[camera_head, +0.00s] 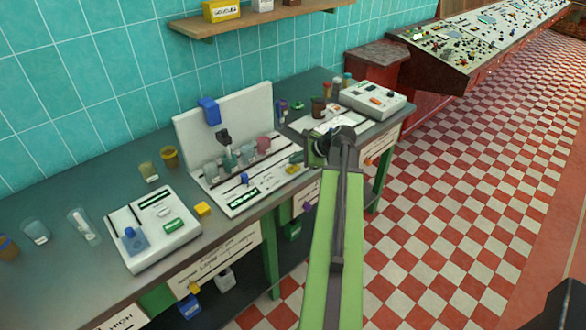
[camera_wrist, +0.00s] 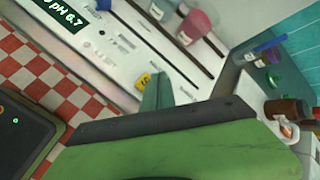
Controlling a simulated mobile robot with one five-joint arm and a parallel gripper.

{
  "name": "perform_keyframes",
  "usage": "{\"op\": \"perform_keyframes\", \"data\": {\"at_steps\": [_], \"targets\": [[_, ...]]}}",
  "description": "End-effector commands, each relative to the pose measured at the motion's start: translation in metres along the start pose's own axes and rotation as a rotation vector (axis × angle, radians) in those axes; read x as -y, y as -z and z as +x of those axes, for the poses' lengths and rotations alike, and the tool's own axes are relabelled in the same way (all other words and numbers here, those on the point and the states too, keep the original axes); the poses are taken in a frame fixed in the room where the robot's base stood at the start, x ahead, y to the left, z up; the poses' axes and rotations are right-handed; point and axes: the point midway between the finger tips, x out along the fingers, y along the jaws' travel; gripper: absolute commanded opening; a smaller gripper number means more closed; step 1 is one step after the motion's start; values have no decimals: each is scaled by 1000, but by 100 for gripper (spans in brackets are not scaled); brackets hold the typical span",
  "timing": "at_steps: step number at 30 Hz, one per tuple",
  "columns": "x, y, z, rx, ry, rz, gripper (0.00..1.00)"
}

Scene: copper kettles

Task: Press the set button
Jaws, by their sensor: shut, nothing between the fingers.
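The white instrument (camera_head: 262,188) stands on the bench with an upright back panel. A small yellow button (camera_head: 292,169) sits near its front right end; it also shows in the wrist view (camera_wrist: 146,80), with a dark mark I cannot read clearly. No label reading "set" is legible. My gripper (camera_head: 297,157) is shut and empty, pointing left over the right end of the instrument. In the wrist view, its green tip (camera_wrist: 157,92) appears right beside the yellow button. I cannot tell whether they touch. The instrument's dark display (camera_wrist: 60,18) reads pH 6.7.
Several cups, one of them pink (camera_head: 264,144), stand in the instrument behind the button. A yellow cube (camera_head: 202,209) and another white device (camera_head: 152,232) are to the left. Jars, one brown (camera_head: 318,108), and a third device (camera_head: 373,99) are on the right. The checkered floor is clear.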

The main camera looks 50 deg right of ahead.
Motion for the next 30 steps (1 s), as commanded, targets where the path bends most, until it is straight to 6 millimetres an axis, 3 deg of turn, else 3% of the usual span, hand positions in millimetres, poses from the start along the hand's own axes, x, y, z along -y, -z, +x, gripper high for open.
{"op": "perform_keyframes", "data": {"at_steps": [30], "targets": [[-4,5,5,-1,1,1,0]]}}
